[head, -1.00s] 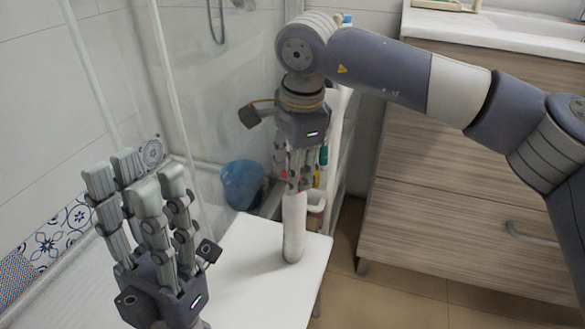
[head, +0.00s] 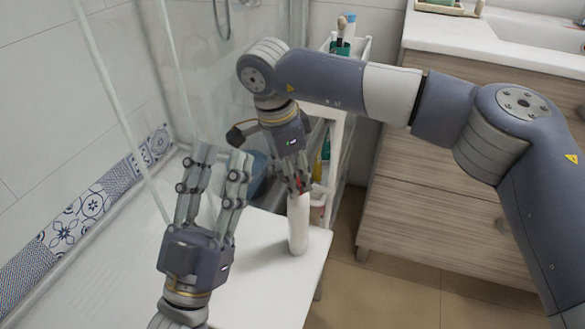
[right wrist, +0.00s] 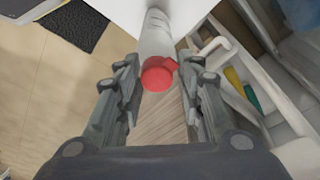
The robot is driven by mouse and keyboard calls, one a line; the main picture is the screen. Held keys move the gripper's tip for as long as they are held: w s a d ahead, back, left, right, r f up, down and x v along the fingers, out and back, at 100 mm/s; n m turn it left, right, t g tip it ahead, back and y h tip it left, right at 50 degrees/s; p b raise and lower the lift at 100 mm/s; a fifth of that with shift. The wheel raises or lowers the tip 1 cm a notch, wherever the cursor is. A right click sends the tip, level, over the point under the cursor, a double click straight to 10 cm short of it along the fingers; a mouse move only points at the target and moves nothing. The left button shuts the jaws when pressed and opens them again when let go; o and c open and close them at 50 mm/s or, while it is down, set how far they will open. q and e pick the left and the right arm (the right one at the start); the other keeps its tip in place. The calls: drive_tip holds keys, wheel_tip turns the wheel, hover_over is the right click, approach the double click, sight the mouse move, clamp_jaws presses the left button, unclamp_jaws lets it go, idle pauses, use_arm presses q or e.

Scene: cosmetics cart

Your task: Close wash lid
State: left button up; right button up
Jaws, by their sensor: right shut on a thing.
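The wash bottle (head: 298,230) is white and stands upright near the right edge of a white table. Its red lid (right wrist: 158,73) shows in the right wrist view with a small part sticking out at the right; I cannot tell whether it is fully closed. My right gripper (head: 299,186) reaches down from above and is shut on the top of the bottle, and its fingers hide the lid almost wholly in the head view. My left gripper (head: 218,168) is to the left of the bottle, fingers up and spread, open and empty.
The white table top (head: 255,290) is otherwise clear. Behind it stands a white cart (head: 336,160) with bottles. A wooden cabinet (head: 430,190) is to the right, a blue bucket (head: 258,170) behind my grippers, and a glass shower panel at the left.

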idle(0.3)
drive_tip(key=o, duration=0.9)
drive_tip(key=shift+r, duration=0.2)
drive_tip(key=r, duration=0.3)
drive_tip(key=a+r, duration=0.1)
drive_tip(key=r, duration=0.3)
drive_tip(key=s+a+r, duration=0.1)
drive_tip(key=r, duration=0.3)
drive_tip(key=shift+r, duration=0.2)
